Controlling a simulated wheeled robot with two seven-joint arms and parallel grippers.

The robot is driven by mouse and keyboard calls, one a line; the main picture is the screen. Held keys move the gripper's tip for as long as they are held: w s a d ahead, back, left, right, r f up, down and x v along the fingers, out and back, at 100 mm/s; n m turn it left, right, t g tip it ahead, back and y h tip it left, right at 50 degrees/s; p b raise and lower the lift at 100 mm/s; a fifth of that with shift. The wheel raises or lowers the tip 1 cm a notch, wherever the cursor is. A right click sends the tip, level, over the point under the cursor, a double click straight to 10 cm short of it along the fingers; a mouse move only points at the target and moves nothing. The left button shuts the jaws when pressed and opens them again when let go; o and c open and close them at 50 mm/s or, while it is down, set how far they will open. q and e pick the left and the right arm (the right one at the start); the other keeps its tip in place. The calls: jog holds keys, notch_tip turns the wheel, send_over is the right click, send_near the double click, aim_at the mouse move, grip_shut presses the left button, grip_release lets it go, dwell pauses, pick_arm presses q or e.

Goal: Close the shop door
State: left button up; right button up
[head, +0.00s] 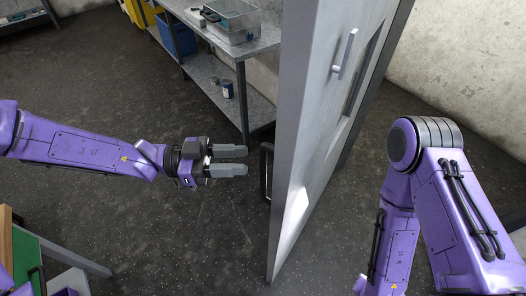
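The shop door (313,125) is a tall grey panel standing open in the middle of the head view, its near edge towards me. A light bar handle (345,53) is on its right face. A dark handle (266,172) sticks out on its left side, partly hidden by the door's edge. My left gripper (242,161) is just left of the dark handle, pointing at it, with its two fingers apart and nothing between them. It appears not to touch the handle. My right arm is right of the door, and its gripper is out of view.
A green-topped bench (35,255) is at lower left. The dark floor (185,235) below my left arm is clear.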

aim_at(264, 160)
pick_arm(q)
jog(key=d+p, duration=0.1)
jog(key=d, duration=0.5)
jog(key=shift+d, duration=0.1)
grip_shut()
